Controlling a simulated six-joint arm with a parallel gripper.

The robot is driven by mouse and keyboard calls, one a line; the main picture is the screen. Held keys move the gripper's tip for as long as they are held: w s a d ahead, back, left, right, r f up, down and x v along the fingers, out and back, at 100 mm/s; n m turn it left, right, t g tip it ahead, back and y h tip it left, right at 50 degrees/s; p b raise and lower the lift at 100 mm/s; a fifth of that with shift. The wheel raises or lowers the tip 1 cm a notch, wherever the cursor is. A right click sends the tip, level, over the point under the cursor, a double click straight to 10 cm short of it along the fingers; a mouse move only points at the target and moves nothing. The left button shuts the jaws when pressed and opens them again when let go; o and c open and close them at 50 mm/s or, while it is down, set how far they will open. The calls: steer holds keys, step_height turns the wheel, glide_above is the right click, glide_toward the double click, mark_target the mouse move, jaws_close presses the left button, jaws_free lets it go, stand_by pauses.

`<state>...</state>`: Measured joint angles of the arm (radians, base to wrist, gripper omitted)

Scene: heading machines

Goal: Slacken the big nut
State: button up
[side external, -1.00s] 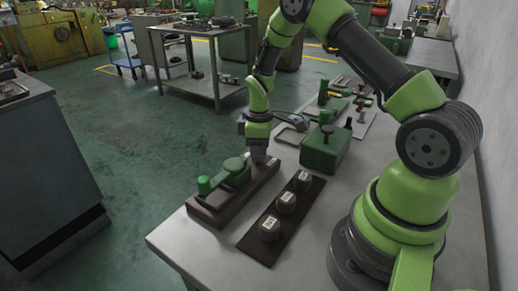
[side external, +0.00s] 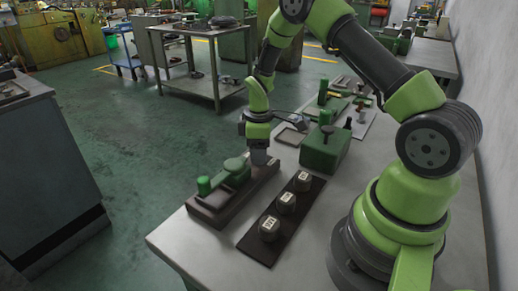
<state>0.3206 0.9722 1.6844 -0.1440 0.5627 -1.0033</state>
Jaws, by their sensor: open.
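My gripper (side external: 259,158) points down at the far right end of a dark block fixture (side external: 222,207) with green parts on top. The jaws are open, but the gap between them is too small to make out. A green upright knob (side external: 204,186) stands at the near left end of the fixture, and a round green part (side external: 235,165) sits close to the left of my gripper. No nut can be told apart here; the spot under my fingers is hidden by them. I cannot tell whether the fingers touch anything.
A dark strip (side external: 256,247) beside the fixture holds three round pieces with white labels, one being the nearest piece (side external: 269,229). A green box (side external: 325,148) with a black knob stands behind. Trays and small tools lie further back. The bench's front left corner is clear.

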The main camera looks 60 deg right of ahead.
step_height(320, 180, up, 10)
stand_by(0.5)
steer(key=s+a+r+m+t, duration=0.2)
steer(key=s+a+r+m, duration=0.15)
steer(key=r, duration=0.35)
steer(key=s+a+r+m+t, duration=0.2)
steer(key=s+a+r, duration=0.25)
steer(key=r, duration=0.25)
steer(key=s+a+r+m+t+y, duration=0.2)
steer(key=s+a+r+m+t, duration=0.1)
steer(key=s, duration=0.7)
steer(key=a+m, duration=0.1)
steer(key=a, duration=0.1)
steer(key=shift+a+m, duration=0.3)
steer(key=shift+m, duration=0.05)
